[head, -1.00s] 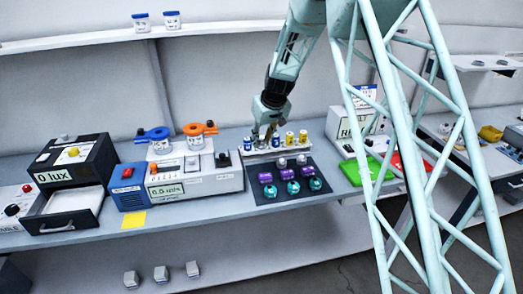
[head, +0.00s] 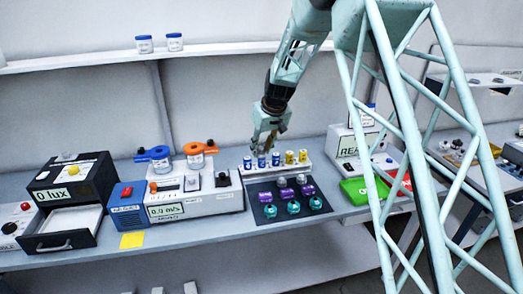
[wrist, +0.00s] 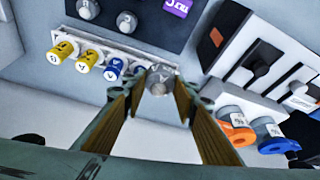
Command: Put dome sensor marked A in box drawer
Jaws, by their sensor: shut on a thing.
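My gripper (head: 270,143) is over the white rack at the back of the bench. In the wrist view its fingers (wrist: 163,100) are shut on a small grey dome sensor (wrist: 160,79) with a faint mark, seemingly an A. The dome is hard to make out in the head view. Two other grey dome sensors (head: 301,179) stay on the dark mat; they also show in the wrist view (wrist: 126,22). The black box (head: 88,180) with the 0 lux display stands at the left, its white-lined drawer (head: 67,244) pulled open and looking empty.
The white rack (head: 248,171) holds blue and yellow cylinders below my gripper. The dark mat (head: 262,213) carries purple and teal sensors. A blue-and-white instrument (head: 128,213) with orange and blue ringed jars on top stands between the mat and the drawer box.

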